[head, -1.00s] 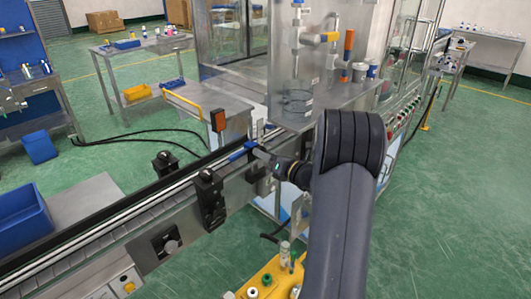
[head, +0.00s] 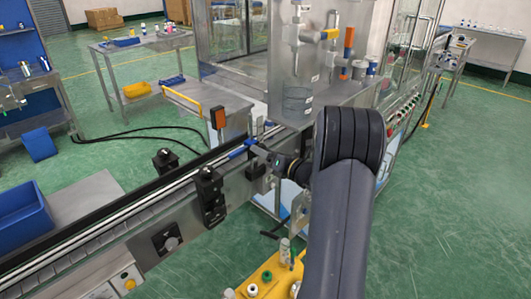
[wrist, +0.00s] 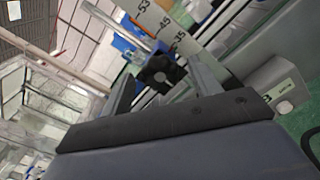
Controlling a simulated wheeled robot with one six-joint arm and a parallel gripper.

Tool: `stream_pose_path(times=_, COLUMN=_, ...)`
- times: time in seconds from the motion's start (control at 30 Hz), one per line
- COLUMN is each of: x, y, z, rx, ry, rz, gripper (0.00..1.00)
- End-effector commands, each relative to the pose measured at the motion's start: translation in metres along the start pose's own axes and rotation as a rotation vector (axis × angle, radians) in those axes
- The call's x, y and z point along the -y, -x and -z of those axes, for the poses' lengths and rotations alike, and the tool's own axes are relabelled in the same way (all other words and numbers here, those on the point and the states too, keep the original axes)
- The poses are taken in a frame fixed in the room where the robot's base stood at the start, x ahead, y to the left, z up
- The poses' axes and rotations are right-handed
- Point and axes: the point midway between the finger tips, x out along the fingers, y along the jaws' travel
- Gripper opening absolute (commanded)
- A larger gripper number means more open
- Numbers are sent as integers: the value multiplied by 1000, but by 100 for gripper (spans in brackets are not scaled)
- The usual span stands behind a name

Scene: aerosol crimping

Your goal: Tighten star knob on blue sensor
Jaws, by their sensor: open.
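The blue sensor part (head: 239,149) sits on the conveyor's side rail in the head view, just left of my gripper (head: 260,152). In the wrist view, a black knob (wrist: 160,73) with a pale centre lies between the two fingers of my gripper (wrist: 164,70). The fingers are apart on either side of the knob, with visible gaps. A blue part (wrist: 128,48) shows just beyond the knob. In the head view my arm and wrist hide the knob.
The conveyor (head: 125,225) runs from lower left to the glass-walled machine (head: 300,90). Black brackets (head: 209,190) and an orange-faced box (head: 218,118) stand close to my gripper. A numbered scale (wrist: 165,28) lies beyond the knob. A yellow tray (head: 268,280) is below.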

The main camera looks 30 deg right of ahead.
Motion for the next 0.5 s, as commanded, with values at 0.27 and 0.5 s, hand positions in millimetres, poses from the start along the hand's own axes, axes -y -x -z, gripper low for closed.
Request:
stream_pose_path(times=0.27, x=2, y=19, z=0, rx=2, ry=1, rz=4, gripper=59)
stream_pose_path(times=0.5, x=2, y=68, z=0, rx=3, ry=1, rz=4, gripper=59)
